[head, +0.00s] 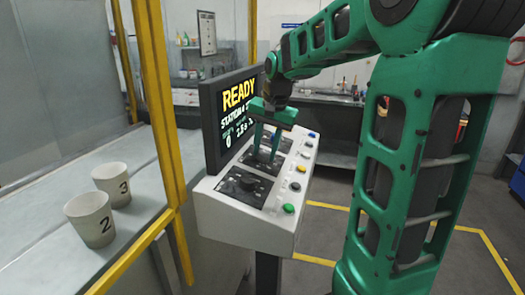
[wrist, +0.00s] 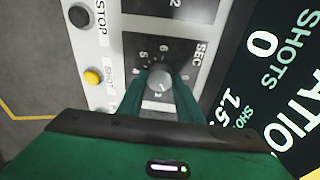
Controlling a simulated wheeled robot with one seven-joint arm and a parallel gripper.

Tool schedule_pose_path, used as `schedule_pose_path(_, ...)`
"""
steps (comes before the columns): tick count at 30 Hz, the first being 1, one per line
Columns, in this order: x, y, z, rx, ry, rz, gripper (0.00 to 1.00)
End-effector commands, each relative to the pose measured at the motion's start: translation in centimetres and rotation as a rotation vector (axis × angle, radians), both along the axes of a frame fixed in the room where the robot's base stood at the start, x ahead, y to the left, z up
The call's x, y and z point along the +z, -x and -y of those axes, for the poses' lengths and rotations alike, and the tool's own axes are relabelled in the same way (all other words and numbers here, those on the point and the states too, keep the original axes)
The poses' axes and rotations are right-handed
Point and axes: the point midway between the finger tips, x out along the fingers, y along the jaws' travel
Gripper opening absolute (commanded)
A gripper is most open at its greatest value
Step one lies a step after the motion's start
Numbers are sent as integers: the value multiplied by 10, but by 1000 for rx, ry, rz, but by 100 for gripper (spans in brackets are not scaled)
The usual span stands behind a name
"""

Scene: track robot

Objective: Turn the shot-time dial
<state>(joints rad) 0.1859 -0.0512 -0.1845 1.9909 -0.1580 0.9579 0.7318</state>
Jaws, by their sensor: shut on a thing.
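The shot-time dial (wrist: 160,80) is a small grey knob on a dark plate marked SEC, with a ring of numbers around it, in the wrist view. My gripper (wrist: 158,88) has one green finger on each side of the knob and is shut on it. In the head view my gripper (head: 264,156) points down onto the middle plate of the control panel (head: 235,215), and its fingers hide the knob there. The knob's pointer is too small to read surely.
A black screen (head: 232,115) reading READY stands behind the panel. A second dark knob (head: 247,182) sits on the near plate. Green (head: 289,208), yellow (head: 295,186) and blue (head: 312,135) buttons line the right edge. Two numbered cups (head: 91,220) stand left, beyond a yellow post (head: 160,95).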

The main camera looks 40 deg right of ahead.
Motion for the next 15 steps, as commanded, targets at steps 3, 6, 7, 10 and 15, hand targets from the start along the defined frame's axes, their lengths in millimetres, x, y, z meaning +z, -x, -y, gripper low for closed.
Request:
schedule_pose_path(3, 2, -1, 0, 107, 24, 25, 10)
schedule_pose_path(6, 2, -1, 0, 198, 44, 39, 10)
schedule_pose_path(7, 2, -1, 0, 225, 49, 43, 10)
schedule_pose_path(10, 2, -1, 0, 306, 67, 57, 10)
schedule_pose_path(15, 2, -1, 0, 428, 94, 78, 10)
